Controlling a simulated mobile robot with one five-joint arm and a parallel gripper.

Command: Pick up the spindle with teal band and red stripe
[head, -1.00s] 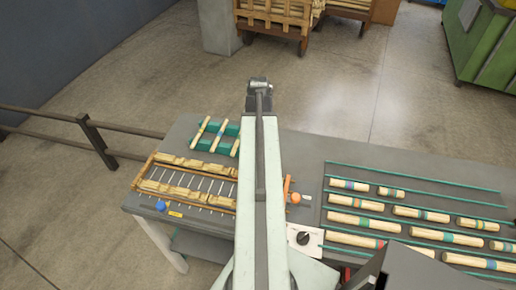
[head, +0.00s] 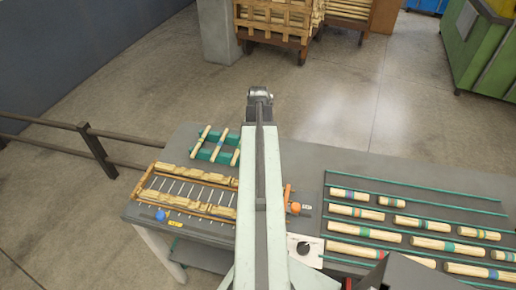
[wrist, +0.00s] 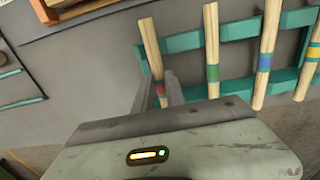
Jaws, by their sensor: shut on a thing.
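In the wrist view, my gripper (wrist: 159,93) is shut on the leftmost spindle (wrist: 152,48). This spindle is pale wood, with a red stripe and a teal band between the fingers. Its lower end is hidden by my gripper. It overlaps the left end of the teal rack (wrist: 187,41); I cannot tell whether it touches the rack. In the head view, my arm hides my gripper and the held spindle. The rack (head: 213,153) shows to the left of my arm with other spindles across it.
In the head view, a wooden frame with pins (head: 186,188) is nearby. Several banded spindles (head: 363,233) lie in rows at right.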

